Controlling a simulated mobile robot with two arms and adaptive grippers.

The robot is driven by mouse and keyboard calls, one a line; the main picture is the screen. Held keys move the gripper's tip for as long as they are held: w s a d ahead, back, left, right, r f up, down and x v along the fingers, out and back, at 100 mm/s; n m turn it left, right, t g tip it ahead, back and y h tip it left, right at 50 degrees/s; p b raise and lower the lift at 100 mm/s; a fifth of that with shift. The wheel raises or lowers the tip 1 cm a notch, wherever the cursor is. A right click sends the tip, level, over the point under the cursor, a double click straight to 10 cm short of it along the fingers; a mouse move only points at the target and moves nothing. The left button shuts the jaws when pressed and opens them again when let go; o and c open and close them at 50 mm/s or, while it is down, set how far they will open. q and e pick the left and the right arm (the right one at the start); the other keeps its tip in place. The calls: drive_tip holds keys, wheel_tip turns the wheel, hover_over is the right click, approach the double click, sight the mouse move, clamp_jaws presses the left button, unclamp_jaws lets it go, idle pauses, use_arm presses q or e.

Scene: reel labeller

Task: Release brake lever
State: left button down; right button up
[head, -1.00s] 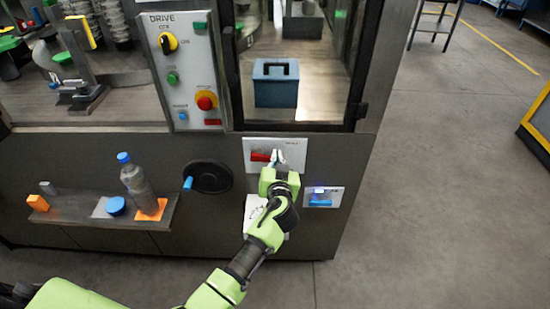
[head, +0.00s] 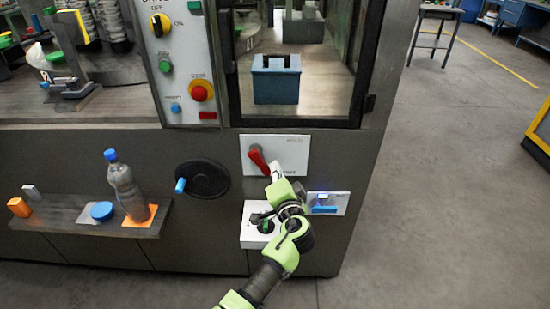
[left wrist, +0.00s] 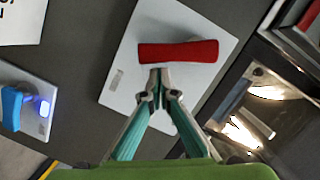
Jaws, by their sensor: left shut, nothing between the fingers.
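The red brake lever (head: 258,160) is on a white plate (head: 292,148) on the machine's dark front panel. In the head view it slants from upper left down to the right. It also shows in the left wrist view as a red bar (left wrist: 178,52) across the white plate (left wrist: 130,85). My left gripper (head: 275,168) is at the lever's lower right end. In the left wrist view its shut fingertips (left wrist: 158,73) are at the lever's edge; I cannot tell whether they touch it. My right gripper is not in view.
A blue handle (head: 325,209) on a small plate is right of my gripper. A black handwheel (head: 203,178) is left. A shelf (head: 65,224) holds a bottle (head: 126,187).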

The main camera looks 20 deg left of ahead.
use_arm(q)
drive_tip(key=shift+a+f+m, duration=0.15)
drive_tip(key=shift+f+m, duration=0.15)
drive_tip(key=shift+m, duration=0.1)
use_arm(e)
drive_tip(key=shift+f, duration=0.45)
use_arm(q)
drive_tip(key=shift+b, duration=0.3)
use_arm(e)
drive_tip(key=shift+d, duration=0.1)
